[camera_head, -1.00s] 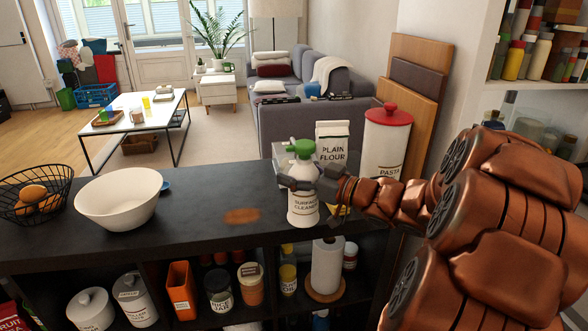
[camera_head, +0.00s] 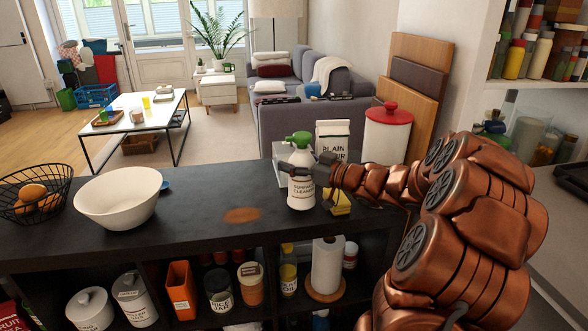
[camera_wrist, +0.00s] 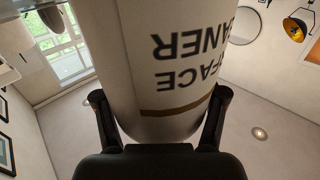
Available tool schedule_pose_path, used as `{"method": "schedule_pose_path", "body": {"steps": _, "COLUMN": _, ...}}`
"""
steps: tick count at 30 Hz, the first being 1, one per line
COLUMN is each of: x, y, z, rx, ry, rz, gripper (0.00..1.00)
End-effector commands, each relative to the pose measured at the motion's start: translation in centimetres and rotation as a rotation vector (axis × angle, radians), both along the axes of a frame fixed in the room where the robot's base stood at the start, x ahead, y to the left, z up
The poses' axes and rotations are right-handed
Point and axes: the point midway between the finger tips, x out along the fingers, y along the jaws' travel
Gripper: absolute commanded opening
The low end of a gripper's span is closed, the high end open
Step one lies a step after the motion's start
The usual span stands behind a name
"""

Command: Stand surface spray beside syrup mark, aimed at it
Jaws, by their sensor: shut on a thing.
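The surface cleaner spray (camera_head: 300,186), a white bottle with a green trigger head, is upright at the front right of the dark counter top. Its nozzle points left in the head view. My gripper (camera_head: 309,168) is shut on the bottle from the right, and the bottle also fills the wrist view (camera_wrist: 165,60) between both fingers. The bottle's base is at or very near the counter; I cannot tell whether it touches. The brown syrup mark (camera_head: 242,215) is a flat stain to the left of the bottle, with a gap of bare counter between them.
A yellow sponge (camera_head: 338,202) lies right of the bottle. Behind are a plain flour bag (camera_head: 332,139) and a red-lidded pasta canister (camera_head: 386,136). A white bowl (camera_head: 118,198) and a wire fruit basket (camera_head: 38,196) stand left. The counter around the mark is clear.

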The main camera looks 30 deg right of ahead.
Motion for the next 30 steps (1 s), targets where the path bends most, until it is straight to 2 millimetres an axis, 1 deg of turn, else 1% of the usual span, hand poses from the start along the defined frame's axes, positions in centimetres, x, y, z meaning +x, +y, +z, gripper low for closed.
{"method": "schedule_pose_path", "body": {"steps": 1, "x": 0.0, "y": 0.0, "z": -0.7, "rx": 0.005, "ry": -0.003, "rz": 0.000, "gripper": 0.01}}
{"method": "schedule_pose_path", "body": {"steps": 5, "x": 0.0, "y": 0.0, "z": -1.8, "rx": 0.002, "ry": -0.006, "rz": 0.001, "gripper": 0.01}}
{"method": "schedule_pose_path", "body": {"steps": 13, "x": 0.0, "y": 0.0, "z": -1.9, "rx": 0.000, "ry": -0.005, "rz": 0.000, "gripper": 0.01}}
{"method": "schedule_pose_path", "body": {"steps": 18, "x": 0.0, "y": 0.0, "z": -2.3, "rx": 0.000, "ry": -0.003, "rz": 0.000, "gripper": 0.01}}
{"method": "schedule_pose_path", "body": {"steps": 19, "x": 0.0, "y": 0.0, "z": -2.3, "rx": -0.001, "ry": -0.003, "rz": 0.001, "gripper": 0.74}}
{"method": "schedule_pose_path", "body": {"steps": 25, "x": 0.0, "y": 0.0, "z": -2.3, "rx": 0.000, "ry": -0.002, "rz": 0.000, "gripper": 0.95}}
{"method": "schedule_pose_path", "body": {"steps": 30, "x": 0.0, "y": 0.0, "z": -2.3, "rx": 0.000, "ry": -0.002, "rz": 0.000, "gripper": 0.96}}
